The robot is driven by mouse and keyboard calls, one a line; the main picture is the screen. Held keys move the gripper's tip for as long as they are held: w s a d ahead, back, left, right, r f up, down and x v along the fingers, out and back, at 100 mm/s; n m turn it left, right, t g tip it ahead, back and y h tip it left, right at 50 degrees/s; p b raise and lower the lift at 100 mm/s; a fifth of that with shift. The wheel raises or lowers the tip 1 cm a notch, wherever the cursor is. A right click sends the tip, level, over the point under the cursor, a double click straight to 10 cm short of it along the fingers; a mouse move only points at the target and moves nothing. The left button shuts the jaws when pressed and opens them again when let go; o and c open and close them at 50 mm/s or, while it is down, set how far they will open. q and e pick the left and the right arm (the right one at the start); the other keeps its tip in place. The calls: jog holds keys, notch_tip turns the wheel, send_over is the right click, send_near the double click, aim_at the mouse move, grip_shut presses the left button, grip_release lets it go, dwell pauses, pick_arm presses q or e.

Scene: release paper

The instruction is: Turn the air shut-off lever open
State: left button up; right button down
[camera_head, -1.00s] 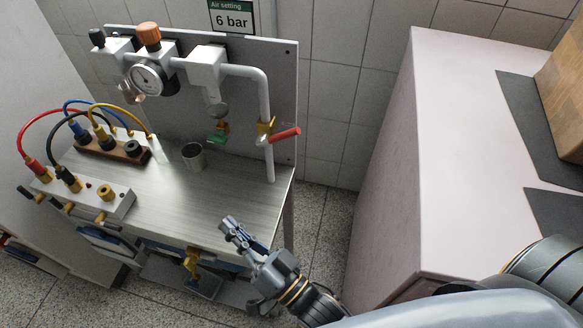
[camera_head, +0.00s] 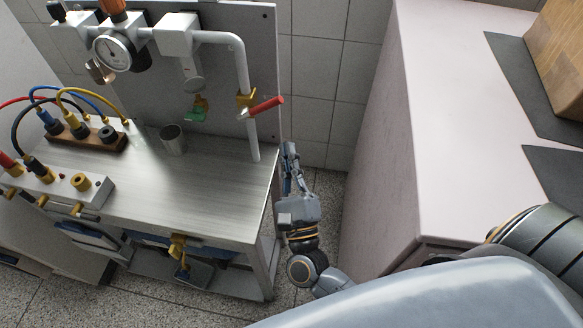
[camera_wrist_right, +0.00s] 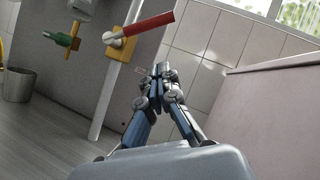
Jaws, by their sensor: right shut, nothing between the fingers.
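The air shut-off lever (camera_head: 266,107) is a red handle on a brass valve (camera_head: 246,98) in the white pipe (camera_head: 241,70). It points to the right and slightly up, across the pipe. In the right wrist view the red lever (camera_wrist_right: 148,25) is at the top, above and left of the fingertips. My right gripper (camera_head: 289,150) is shut and empty, below and right of the lever and apart from it, beside the bench's right edge. In the right wrist view its fingertips (camera_wrist_right: 161,70) meet. My left gripper is not in view.
The metal bench (camera_head: 190,190) carries a metal cup (camera_head: 173,139), a hose block and a white manifold. A pressure gauge (camera_head: 113,51) and a green-handled valve (camera_head: 196,110) are on the back panel. A pale counter (camera_head: 440,120) stands to the right, with a floor gap between.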

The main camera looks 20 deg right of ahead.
aim_at(260, 106)
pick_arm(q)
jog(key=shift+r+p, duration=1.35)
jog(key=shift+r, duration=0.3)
pick_arm(e)
jog(key=w+r, duration=0.4)
jog(key=shift+w+a+r, duration=0.3)
jog(key=shift+w+a, duration=0.05)
jog(key=shift+a, duration=0.05)
